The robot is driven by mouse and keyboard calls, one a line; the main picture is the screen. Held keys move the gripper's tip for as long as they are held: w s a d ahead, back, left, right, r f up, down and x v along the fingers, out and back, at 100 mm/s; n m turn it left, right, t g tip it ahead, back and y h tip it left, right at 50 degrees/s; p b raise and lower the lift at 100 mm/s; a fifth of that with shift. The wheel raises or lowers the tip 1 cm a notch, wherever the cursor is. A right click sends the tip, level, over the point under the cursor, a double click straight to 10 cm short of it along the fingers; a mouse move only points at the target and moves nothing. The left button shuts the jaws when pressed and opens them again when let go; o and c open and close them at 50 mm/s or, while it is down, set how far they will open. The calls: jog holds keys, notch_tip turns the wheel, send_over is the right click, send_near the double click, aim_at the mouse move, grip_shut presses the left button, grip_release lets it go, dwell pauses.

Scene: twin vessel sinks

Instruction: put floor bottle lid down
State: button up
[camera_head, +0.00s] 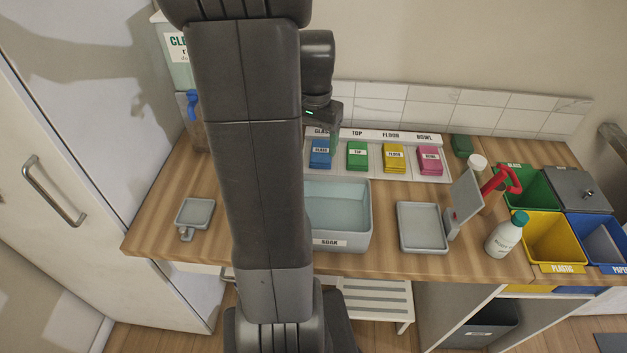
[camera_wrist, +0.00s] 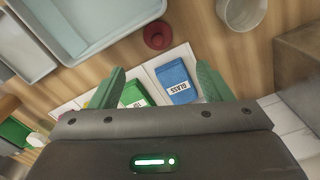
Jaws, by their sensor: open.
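A white bottle (camera_head: 504,238) with a teal-green cap (camera_head: 519,217) stands upright at the right of the counter; its label is too small to read. In the wrist view a small dark-red round piece (camera_wrist: 157,35) lies on the wood beside the basin; I cannot tell whether it is the floor bottle lid. My gripper (camera_wrist: 160,78) is open and empty, its green fingers apart above the blue GLASS cloths (camera_wrist: 176,82) and green TOP cloths (camera_wrist: 134,94). In the head view my arm hides much of the counter.
The SOAK basin (camera_head: 340,245) and a grey tray (camera_head: 423,227) stand on the counter. Yellow FLOOR cloths (camera_head: 394,158) and pink BOWL cloths (camera_head: 429,160) lie at the back. A grey panel (camera_head: 465,197) and red handle (camera_head: 500,181) rise near the bins. A small tray (camera_head: 195,212) lies left.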

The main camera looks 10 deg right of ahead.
notch_tip(320, 180, down, 7)
jog(key=shift+r, duration=0.1)
jog(key=shift+s+f, duration=0.15)
jog(key=shift+f, duration=1.2)
jog(key=shift+s+f, duration=0.15)
jog(key=shift+f, duration=1.2)
jog(key=c, duration=1.1)
jog(key=shift+r, duration=0.15)
